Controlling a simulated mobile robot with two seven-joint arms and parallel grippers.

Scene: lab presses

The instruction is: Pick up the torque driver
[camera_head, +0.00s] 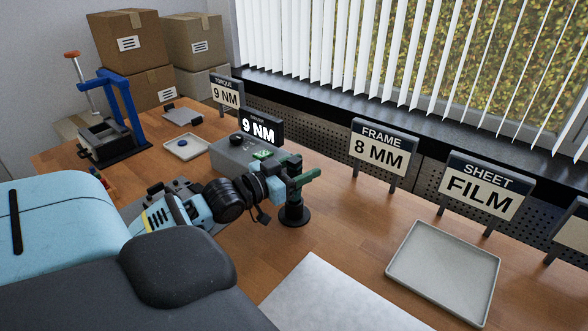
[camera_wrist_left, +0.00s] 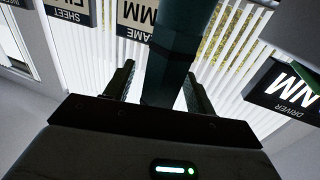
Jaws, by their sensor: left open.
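The torque driver is a dark teal, upright shaft (camera_wrist_left: 172,50) in the left wrist view. It stands between the two fingers of my left gripper (camera_wrist_left: 158,88), which are open on either side of it. I see no clear contact. In the head view the left gripper (camera_head: 297,180) is at a black round-based stand (camera_head: 294,217) on the wooden bench and hides much of the driver. A sign (camera_head: 226,94) reads torque 9 NM, and a dark driver display (camera_head: 258,128) also reads 9 NM. My right gripper is not in view.
A grey box (camera_head: 228,152) stands just behind the gripper. Frame (camera_head: 381,151) and sheet (camera_head: 484,190) signs line the back. An empty tray (camera_head: 442,270) lies right and a white sheet (camera_head: 335,300) in front. A blue press (camera_head: 118,110) stands at left. Bare bench lies between stand and tray.

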